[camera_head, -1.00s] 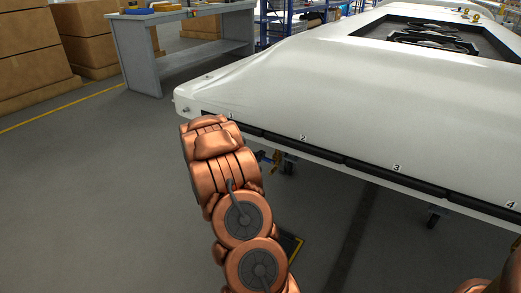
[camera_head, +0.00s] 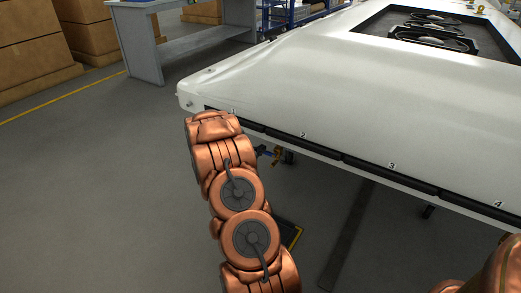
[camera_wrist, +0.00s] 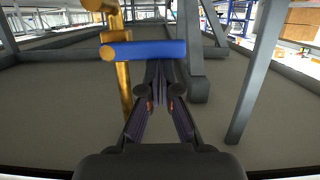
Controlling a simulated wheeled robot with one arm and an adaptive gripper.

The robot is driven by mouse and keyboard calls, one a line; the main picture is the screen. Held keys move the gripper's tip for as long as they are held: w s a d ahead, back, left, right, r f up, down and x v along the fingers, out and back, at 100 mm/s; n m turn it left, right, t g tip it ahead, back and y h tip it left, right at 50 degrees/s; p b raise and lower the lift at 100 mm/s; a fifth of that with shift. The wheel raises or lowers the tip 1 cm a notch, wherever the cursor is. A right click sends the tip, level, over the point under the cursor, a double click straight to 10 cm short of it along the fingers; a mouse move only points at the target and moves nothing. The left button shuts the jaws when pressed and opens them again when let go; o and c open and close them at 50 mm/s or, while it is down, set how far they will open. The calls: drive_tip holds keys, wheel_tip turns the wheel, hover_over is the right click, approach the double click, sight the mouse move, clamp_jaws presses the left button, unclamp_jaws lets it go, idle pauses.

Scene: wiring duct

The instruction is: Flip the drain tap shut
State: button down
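The drain tap shows in the wrist view as a brass body (camera_wrist: 121,72) with a blue lever (camera_wrist: 155,50). The lever lies level across the picture, with its brass end at the left. My gripper (camera_wrist: 160,72) is just below the lever in the picture. Its two dark fingers converge to closely spaced tips, with nothing seen between them. The lever covers the very ends of the tips, so I cannot tell whether they touch it. In the head view the tap is a small brass and blue shape (camera_head: 275,154) under the white housing's edge. My gripper is hidden there.
The large white housing (camera_head: 300,90) has a dark slotted strip numbered 1 to 4 along its edge. Dark frame legs (camera_wrist: 257,75) stand to the right in the wrist view. A grey workbench (camera_head: 145,45) and cardboard boxes (camera_head: 35,40) are behind. Floor at left is clear.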

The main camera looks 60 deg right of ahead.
drive_tip(key=shift+s+a+f, duration=0.15)
drive_tip(key=shift+s+f, duration=0.15)
drive_tip(key=shift+f, duration=0.25)
drive_tip(key=a+r+p, duration=0.4)
drive_tip(key=a+r, duration=0.3)
drive_tip(key=a, duration=0.2)
drive_tip(key=shift+w+a+r+p, duration=0.15)
drive_tip(key=shift+a+r+p, duration=0.05)
drive_tip(key=shift+p, duration=0.1)
